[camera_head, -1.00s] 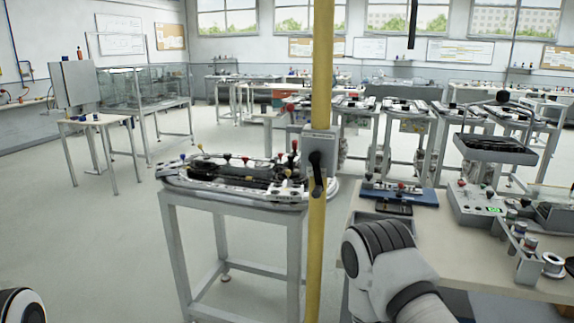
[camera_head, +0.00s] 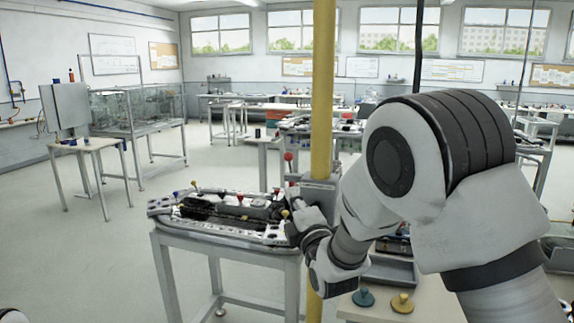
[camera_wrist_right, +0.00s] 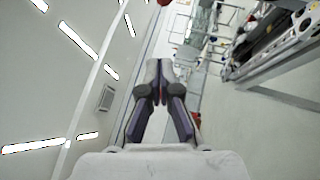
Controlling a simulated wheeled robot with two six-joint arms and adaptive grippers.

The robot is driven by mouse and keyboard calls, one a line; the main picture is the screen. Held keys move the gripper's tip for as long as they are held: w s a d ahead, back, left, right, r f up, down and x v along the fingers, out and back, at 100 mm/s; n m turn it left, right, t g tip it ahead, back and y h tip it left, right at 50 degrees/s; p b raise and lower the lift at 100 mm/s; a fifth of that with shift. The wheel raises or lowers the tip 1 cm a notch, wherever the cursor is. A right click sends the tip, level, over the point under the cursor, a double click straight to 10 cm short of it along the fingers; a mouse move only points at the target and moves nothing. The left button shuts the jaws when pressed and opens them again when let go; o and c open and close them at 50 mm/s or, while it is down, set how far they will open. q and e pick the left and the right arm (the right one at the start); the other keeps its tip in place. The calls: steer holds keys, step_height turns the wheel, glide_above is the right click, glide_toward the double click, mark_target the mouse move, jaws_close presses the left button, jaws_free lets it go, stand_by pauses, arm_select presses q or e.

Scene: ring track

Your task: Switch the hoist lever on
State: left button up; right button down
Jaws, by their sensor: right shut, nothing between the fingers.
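The grey hoist box (camera_head: 320,188) is on the yellow post (camera_head: 323,90) in the head view. The black lever on its front is not clearly seen now; my right arm and gripper cover that area. My right gripper (camera_head: 296,212) is shut and empty, close in front of the box, by the near right end of the ring track table. I cannot tell whether it touches the lever. The right wrist view shows its fingertips (camera_wrist_right: 159,88) together with nothing between them. My left gripper is out of view.
The ring track (camera_head: 225,212) with coloured knobs lies on a grey-legged table left of the post. A red knob (camera_head: 288,157) stands up near the box.

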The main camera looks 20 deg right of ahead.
steer(key=d+p+x, duration=0.3)
steer(key=p+x, duration=0.3)
steer(key=x, duration=0.7)
steer(key=shift+w+f, duration=0.15)
steer(key=shift+w, duration=0.05)
steer(key=shift+a, duration=0.15)
